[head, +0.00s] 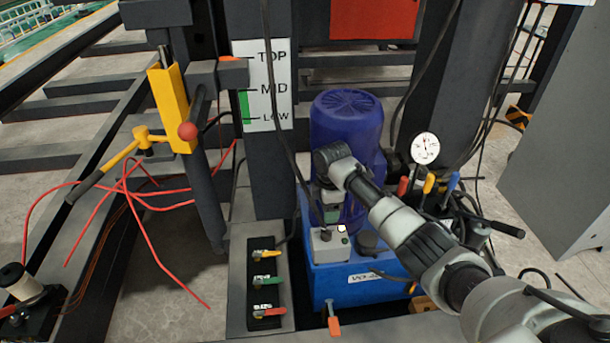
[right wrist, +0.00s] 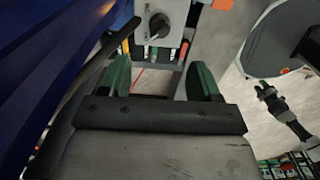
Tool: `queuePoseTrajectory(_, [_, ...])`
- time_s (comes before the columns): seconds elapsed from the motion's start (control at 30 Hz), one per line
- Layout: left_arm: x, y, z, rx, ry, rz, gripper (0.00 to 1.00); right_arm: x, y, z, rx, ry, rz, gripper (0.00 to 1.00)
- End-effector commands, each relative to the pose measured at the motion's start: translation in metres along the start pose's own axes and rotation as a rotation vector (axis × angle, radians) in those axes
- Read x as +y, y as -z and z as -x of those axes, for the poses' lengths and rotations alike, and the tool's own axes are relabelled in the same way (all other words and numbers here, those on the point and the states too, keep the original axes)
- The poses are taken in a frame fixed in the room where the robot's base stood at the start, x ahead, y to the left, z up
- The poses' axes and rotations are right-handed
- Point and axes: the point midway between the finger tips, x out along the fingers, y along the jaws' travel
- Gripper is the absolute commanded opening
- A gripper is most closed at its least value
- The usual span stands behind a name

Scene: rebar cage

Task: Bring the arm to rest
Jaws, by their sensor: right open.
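My right arm (head: 400,225) comes in from the lower right of the head view and reaches over the blue hydraulic unit. Its gripper (head: 331,214) points down in front of the blue motor, above a small grey control box (head: 330,250) with a dark knob. In the right wrist view the gripper (right wrist: 160,80) has its two green fingers wide apart with nothing between them. The box with its black knob (right wrist: 159,25) shows beyond the fingertips, apart from them. My left gripper is not in view.
The blue motor (head: 346,115) stands close beside the right gripper. A pressure gauge (head: 425,148) and coloured levers are to its right. A valve panel (head: 267,285) is at lower left.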

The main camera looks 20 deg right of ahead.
Motion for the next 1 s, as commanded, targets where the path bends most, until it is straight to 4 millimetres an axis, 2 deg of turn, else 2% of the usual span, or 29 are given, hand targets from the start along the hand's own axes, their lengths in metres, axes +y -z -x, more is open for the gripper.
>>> queuePoseTrajectory(0.17, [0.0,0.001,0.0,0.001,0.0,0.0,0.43,-0.003,0.002,-0.004,0.0,0.0,-0.002,0.63])
queuePoseTrajectory(0.27, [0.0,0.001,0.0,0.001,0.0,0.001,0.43,-0.018,0.011,-0.017,0.003,-0.001,-0.016,0.63])
queuePoseTrajectory(0.33, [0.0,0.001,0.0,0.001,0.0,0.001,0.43,-0.037,0.021,-0.031,0.009,-0.008,-0.041,0.63])
queuePoseTrajectory(0.5, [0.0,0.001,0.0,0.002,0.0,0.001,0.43,-0.105,0.048,-0.063,0.048,-0.037,-0.161,0.63])
queuePoseTrajectory(0.63, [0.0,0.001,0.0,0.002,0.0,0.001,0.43,-0.159,0.059,-0.074,0.09,-0.063,-0.29,0.63])
queuePoseTrajectory(0.77, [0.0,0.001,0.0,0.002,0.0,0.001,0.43,-0.213,0.06,-0.073,0.135,-0.088,-0.447,0.63])
queuePoseTrajectory(0.9, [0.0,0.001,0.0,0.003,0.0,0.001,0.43,-0.266,0.052,-0.06,0.181,-0.115,-0.639,0.63])
queuePoseTrajectory(1.0, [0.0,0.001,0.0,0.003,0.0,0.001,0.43,-0.293,0.043,-0.048,0.203,-0.135,-0.756,0.63])
